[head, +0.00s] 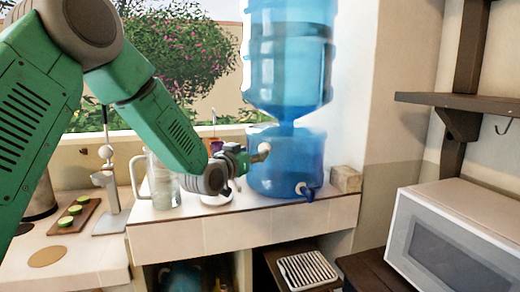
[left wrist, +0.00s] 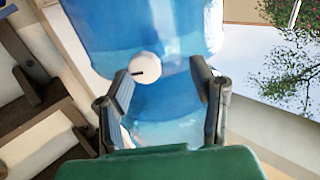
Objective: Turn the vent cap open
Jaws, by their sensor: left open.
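The vent cap (left wrist: 145,67) is a round white knob with a dark mark on it, on the blue water dispenser (left wrist: 110,25). In the head view the cap (head: 264,148) shows on the left side of the dispenser's lower tank (head: 285,168). My left gripper (head: 246,157) is beside the cap, pointing at it. In the left wrist view the open fingers of my left gripper (left wrist: 161,78) are either side of the cap, with gaps visible. I cannot tell how deep the cap sits between them. My right gripper is in neither view.
A blue bottle (head: 290,55) stands on the tank, and a tap (head: 304,190) is at its front. A glass pitcher (head: 160,180) stands left on the ledge. A beige block (head: 346,179) is right of the tank. A white microwave (head: 455,240) is at right.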

